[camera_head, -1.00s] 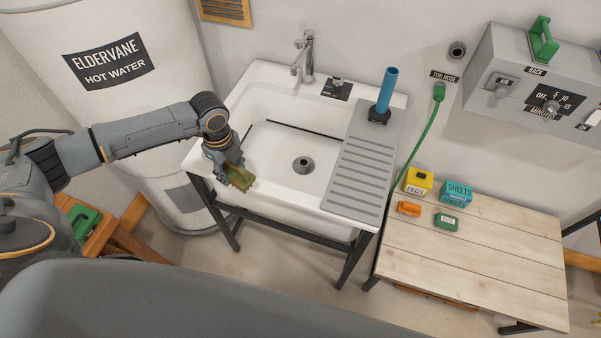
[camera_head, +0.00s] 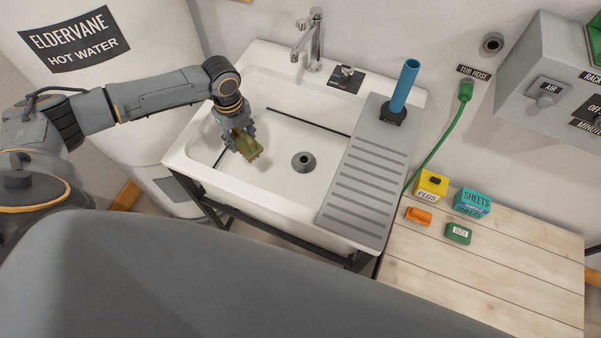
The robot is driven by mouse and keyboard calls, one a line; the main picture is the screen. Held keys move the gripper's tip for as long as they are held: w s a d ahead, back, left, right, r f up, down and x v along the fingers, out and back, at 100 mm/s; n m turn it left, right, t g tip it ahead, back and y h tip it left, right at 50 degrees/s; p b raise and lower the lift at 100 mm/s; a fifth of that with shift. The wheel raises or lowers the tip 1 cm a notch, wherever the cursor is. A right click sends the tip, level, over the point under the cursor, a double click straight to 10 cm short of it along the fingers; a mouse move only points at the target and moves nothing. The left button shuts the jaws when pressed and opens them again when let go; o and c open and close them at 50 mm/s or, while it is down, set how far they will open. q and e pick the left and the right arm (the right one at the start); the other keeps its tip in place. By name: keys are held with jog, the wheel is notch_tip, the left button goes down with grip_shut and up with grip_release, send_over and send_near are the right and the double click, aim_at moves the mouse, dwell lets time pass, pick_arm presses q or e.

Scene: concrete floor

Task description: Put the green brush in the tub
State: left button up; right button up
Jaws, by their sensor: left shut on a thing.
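The tub (camera_head: 184,165) is a white sink basin on a dark frame, with a drain (camera_head: 303,162) in its floor. My left gripper (camera_head: 244,146) reaches in from the left and is shut on the green brush (camera_head: 248,150). The gripper's fingers hide part of the brush. In the picture, the brush is over the left part of the basin, left of the drain. I cannot tell whether it touches the basin floor. My right gripper is not in view.
A ribbed grey drainboard (camera_head: 364,185) with a blue standpipe (camera_head: 404,86) covers the tub's right side. A faucet (camera_head: 308,40) stands at the back. A wooden table (camera_head: 480,275) at right holds a yellow pegs box (camera_head: 431,186), a sheets box (camera_head: 472,202) and small orange and green items.

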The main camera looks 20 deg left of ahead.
aim_at(243, 145)
pick_arm(q)
notch_tip(243, 145, down, 4)
jog(key=b, duration=0.2)
jog(key=shift+r+b, duration=0.15)
jog(key=shift+b, duration=0.2)
notch_tip(243, 145, down, 12)
jog(key=b, duration=1.2)
jog(key=d+p, duration=0.1)
jog(key=d, duration=0.5)
jog(key=d+f+p, duration=0.1)
jog(key=d, duration=0.6)
jog(key=d+f+p, duration=0.1)
jog(key=d, duration=0.5)
jog(key=shift+s+d+f, duration=0.25)
jog(key=shift+d, duration=0.1)
notch_tip(243, 145, down, 4)
jog(key=shift+r+p, duration=0.1)
jog(key=shift+p, duration=0.2)
jog(key=shift+d+f, duration=0.15)
jog(key=shift+f, duration=0.15)
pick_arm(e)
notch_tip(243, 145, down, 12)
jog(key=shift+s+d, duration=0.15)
pick_arm(q)
jog(key=shift+f, duration=0.15)
